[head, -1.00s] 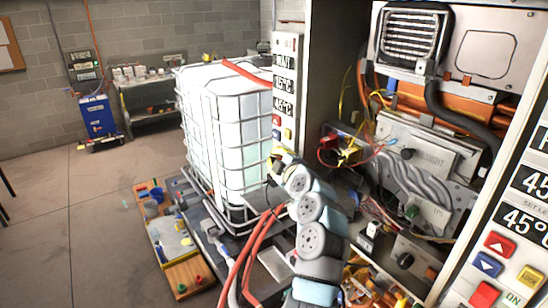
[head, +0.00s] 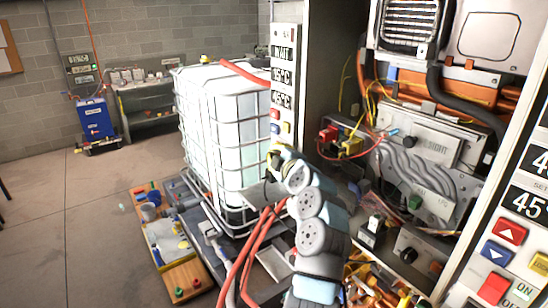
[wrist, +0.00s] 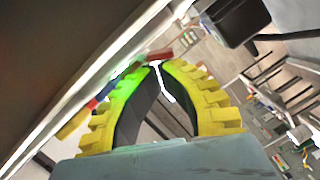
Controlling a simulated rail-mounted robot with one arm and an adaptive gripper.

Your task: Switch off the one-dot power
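A tall narrow control panel (head: 284,40) with lit displays stands left of the open cabinet. It carries a red button (head: 275,114) and a blue button (head: 275,128); its lower end is hidden behind my gripper (head: 276,153). In the wrist view, my gripper (wrist: 158,66) has yellow ribbed fingers whose tips nearly meet, with nothing seen held between them. A red part (wrist: 159,55) shows just beyond the tips, and green light falls on the left finger. Contact cannot be told. Dot marks are not legible.
A caged white tank (head: 222,120) stands close left of my gripper. The open cabinet (head: 435,150) at right holds cables and pipes. Red hoses (head: 250,250) run beside my arm. A low platform with small parts lies below; the floor at left is clear.

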